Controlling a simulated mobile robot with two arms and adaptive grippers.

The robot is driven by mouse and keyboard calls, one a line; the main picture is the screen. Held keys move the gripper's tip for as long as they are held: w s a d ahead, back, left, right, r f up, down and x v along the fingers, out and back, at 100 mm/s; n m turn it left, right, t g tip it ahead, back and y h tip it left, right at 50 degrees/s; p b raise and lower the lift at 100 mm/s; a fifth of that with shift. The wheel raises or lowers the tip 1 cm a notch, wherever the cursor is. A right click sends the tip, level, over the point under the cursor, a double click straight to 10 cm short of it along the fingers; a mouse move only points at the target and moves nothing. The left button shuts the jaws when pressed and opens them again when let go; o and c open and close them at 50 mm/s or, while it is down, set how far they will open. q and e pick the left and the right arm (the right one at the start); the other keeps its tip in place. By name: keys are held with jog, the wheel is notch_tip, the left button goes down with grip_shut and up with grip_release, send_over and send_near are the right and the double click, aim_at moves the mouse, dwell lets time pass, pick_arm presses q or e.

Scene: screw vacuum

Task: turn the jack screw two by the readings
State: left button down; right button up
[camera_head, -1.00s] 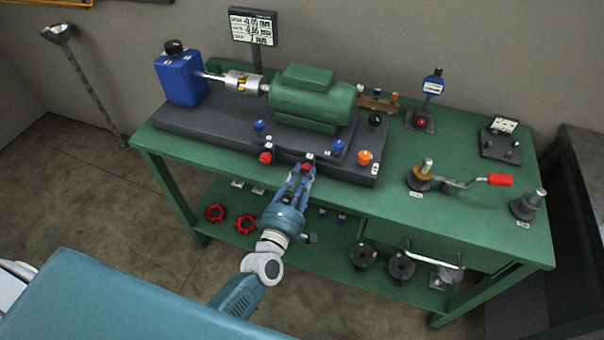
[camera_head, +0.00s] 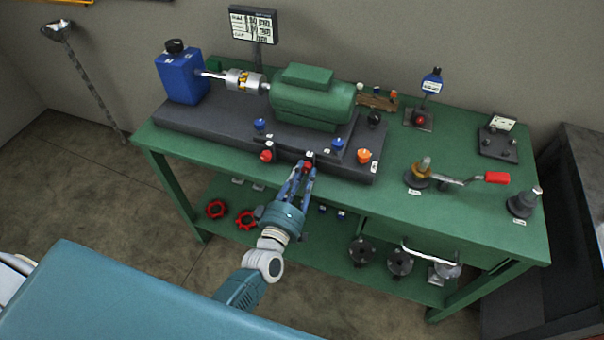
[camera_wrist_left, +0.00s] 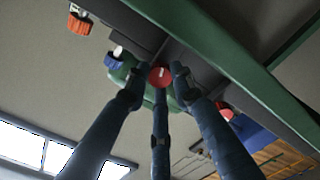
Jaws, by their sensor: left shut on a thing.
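The jack screw with a red knob (camera_head: 308,167) is at the front edge of the dark base plate (camera_head: 210,128), beside a small number label. I cannot read its number clearly. My left gripper (camera_head: 303,172) is shut on this red knob. In the left wrist view the red knob (camera_wrist_left: 160,76) sits between the blue fingers (camera_wrist_left: 158,82). A second red knob (camera_head: 266,157) is to the left on the same edge. My right gripper is not in view.
The green motor (camera_head: 312,98) and blue pump block (camera_head: 181,76) stand on the base. An orange knob (camera_head: 364,155) and blue knobs (camera_head: 338,145) are close to the gripper. A red-handled crank (camera_head: 496,178) lies at the right. The lower shelf holds red handwheels (camera_head: 246,220).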

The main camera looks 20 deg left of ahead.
pick_arm(q)
jog(key=shift+d, duration=0.3)
jog(key=c, duration=1.8)
grip_release()
jog(key=o, duration=0.3)
jog(key=shift+w+d, duration=0.1)
jog(key=shift+d, duration=0.05)
jog(key=shift+o, duration=0.2)
jog(key=shift+s+f, duration=0.1)
jog(key=shift+s, duration=0.1)
jog(key=s, duration=1.1)
jog(key=shift+s+a, duration=0.25)
jog(key=shift+s, duration=0.05)
